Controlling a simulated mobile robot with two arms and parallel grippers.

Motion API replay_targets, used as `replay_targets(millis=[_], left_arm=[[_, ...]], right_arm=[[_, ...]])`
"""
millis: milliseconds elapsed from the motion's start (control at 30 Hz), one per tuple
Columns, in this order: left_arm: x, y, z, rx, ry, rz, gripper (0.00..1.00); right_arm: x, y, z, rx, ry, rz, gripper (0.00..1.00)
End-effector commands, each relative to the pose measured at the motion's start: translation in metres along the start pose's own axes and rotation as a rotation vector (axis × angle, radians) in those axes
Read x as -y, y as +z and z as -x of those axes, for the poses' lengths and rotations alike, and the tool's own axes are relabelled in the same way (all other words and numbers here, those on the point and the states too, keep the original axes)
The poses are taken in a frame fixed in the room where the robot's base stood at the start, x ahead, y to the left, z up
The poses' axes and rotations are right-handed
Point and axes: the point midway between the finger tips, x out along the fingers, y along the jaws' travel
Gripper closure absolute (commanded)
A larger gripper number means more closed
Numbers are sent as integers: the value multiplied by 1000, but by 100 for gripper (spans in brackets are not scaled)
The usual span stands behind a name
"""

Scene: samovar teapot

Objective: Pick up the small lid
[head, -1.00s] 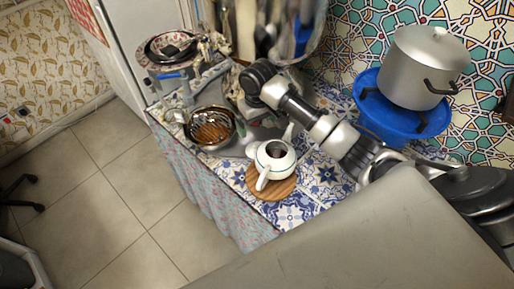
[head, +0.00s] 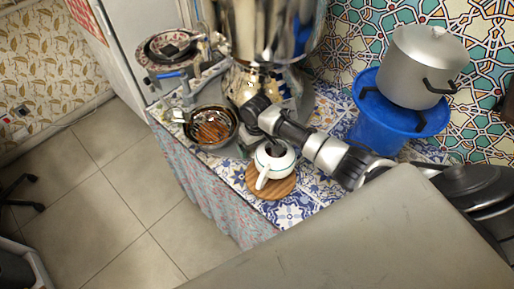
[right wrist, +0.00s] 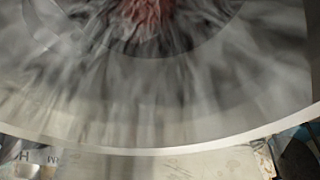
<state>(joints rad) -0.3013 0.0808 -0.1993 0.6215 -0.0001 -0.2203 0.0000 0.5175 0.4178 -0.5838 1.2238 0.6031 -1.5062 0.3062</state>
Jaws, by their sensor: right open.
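I cannot make out the small lid in either view. The white teapot (head: 266,172) stands on a round wooden board (head: 284,187) on the tiled counter, with a dark opening on top. My right arm reaches in from the right over the counter, and its gripper (head: 244,100) is open beside the samovar's (head: 268,20) lower part, up and left of the teapot. The fingertips are hard to make out against the shiny metal. The right wrist view shows a large, blurred, reflective metal surface (right wrist: 160,100) with a curved rim close up. My left gripper is not in view.
A metal strainer bowl (head: 212,126) sits left of the teapot, with stacked patterned bowls (head: 165,50) behind it. Dark cookware (head: 470,183) is at the right edge. The floor at left is open.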

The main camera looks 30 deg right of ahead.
Motion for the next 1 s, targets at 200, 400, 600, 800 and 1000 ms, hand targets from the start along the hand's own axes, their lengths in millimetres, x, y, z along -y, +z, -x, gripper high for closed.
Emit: replay_targets(millis=[200, 400, 600, 800, 1000], left_arm=[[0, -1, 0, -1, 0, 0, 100], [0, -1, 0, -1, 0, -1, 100], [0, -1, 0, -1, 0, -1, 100], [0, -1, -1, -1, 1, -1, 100], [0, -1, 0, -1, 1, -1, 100]], right_arm=[[0, 0, 0, 0, 0, 0, 14], [0, 0, 0, 1, 0, -1, 44], [0, 1, -1, 4, 1, -1, 53], [0, 2, -3, 7, 1, -1, 57], [-1, 4, -3, 11, 2, -1, 57]])
